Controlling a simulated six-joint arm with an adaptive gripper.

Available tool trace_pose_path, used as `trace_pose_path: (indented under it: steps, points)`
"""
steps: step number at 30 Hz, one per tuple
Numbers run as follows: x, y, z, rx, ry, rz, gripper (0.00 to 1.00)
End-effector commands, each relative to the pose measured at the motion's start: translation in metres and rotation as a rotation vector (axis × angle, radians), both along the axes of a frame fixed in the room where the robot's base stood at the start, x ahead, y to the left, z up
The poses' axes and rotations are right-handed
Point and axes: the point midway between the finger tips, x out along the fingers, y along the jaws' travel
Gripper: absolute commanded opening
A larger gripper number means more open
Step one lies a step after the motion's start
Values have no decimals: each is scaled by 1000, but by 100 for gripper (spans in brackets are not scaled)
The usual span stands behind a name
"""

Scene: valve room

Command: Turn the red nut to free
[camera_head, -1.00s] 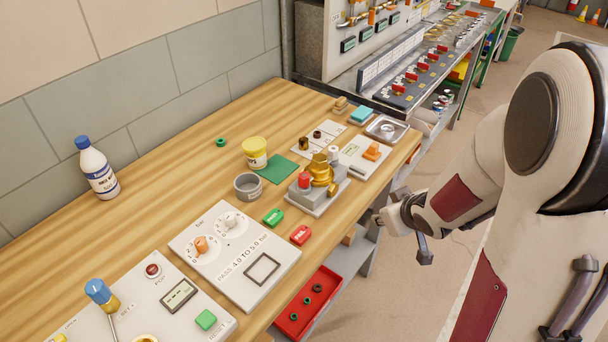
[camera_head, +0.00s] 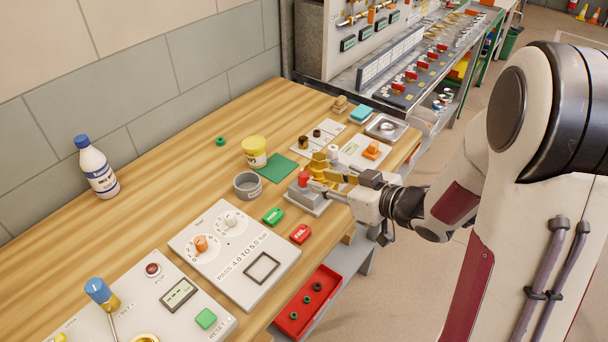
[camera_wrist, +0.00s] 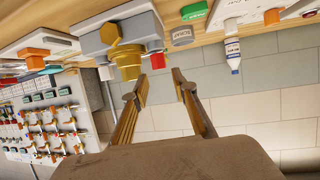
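The red nut (camera_head: 303,179) sits on the left end of the brass valve fixture (camera_head: 319,168), which stands on a grey block on the bench. In the wrist view the red nut (camera_wrist: 157,61) shows just beyond the fingertips, nearer the left finger, beside the brass body (camera_wrist: 125,57). My gripper (camera_head: 328,183) is at the front right of the fixture, reaching in from the right. In the wrist view its two fingers (camera_wrist: 160,80) are spread apart with nothing between them. Whether a finger touches the fixture cannot be told.
A grey cup (camera_head: 248,185) and a yellow-white jar (camera_head: 255,152) stand left of the fixture. Green (camera_head: 273,216) and red (camera_head: 300,234) blocks lie in front. A panel with dials (camera_head: 234,250) is nearer. A red tray (camera_head: 309,301) is below the bench edge.

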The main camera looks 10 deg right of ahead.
Motion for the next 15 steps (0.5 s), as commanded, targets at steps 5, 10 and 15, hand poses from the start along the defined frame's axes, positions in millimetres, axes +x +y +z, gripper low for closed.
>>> trace_pose_path:
  steps: [5, 10, 15]
  points:
    - [0, 0, 0, 0, 2, -3, 27]
    - [0, 0, -1, 0, 2, -3, 27]
    - [4, 3, -3, -1, 3, -3, 27]
